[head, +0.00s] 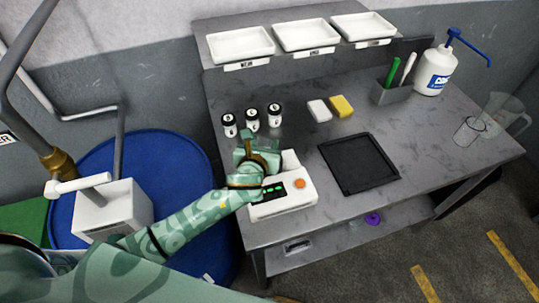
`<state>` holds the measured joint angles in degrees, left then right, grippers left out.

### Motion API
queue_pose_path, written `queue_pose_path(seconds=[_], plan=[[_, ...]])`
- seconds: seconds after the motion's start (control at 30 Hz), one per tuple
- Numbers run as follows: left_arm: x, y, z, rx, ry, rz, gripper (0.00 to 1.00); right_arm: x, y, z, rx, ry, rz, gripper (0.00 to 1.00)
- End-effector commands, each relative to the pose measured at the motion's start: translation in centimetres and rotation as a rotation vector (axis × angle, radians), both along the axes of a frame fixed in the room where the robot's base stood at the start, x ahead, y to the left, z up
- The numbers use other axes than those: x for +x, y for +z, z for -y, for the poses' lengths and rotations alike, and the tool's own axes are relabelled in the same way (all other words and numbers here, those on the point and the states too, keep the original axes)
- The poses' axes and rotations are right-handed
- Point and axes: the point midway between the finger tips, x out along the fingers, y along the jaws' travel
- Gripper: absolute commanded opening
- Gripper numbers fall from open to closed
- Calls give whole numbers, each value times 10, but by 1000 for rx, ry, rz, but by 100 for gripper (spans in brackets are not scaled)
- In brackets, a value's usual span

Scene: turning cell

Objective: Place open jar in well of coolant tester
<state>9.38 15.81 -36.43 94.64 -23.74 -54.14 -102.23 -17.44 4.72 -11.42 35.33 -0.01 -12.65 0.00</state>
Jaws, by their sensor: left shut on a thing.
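The coolant tester (298,205) is a white box with an orange button and green lit marks, at the front left of the grey bench. My left gripper (257,153) is at the back left of the tester, close to it. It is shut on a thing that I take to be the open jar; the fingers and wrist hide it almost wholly. The tester's well is hidden behind my wrist, so I cannot tell whether the jar is in it, over it or beside it. My right gripper is not in view.
Several small black-and-white jars, one of them the near left jar (229,126), stand just behind my gripper. A black tray (358,163) lies right of the tester. A white sponge (319,110), a yellow sponge (341,106) and a clear jug (502,112) are farther off.

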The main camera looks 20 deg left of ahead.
Motion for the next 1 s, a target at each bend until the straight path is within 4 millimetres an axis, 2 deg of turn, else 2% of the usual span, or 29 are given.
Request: queue_pose_path(seconds=[0.03,0.1,0.37,0.53,0.9,0.93,1.0], plan=[[6,-11,3,-2,1,0,18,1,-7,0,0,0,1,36],[12,-17,4,0,0,1,18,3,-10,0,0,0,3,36],[23,-30,8,0,0,2,18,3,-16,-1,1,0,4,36],[23,-59,9,0,-1,-1,18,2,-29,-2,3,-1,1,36],[22,-62,8,0,-1,0,18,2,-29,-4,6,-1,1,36],[22,-62,8,0,-1,1,49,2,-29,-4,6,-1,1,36],[23,-61,8,-1,-1,1,65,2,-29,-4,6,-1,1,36]])
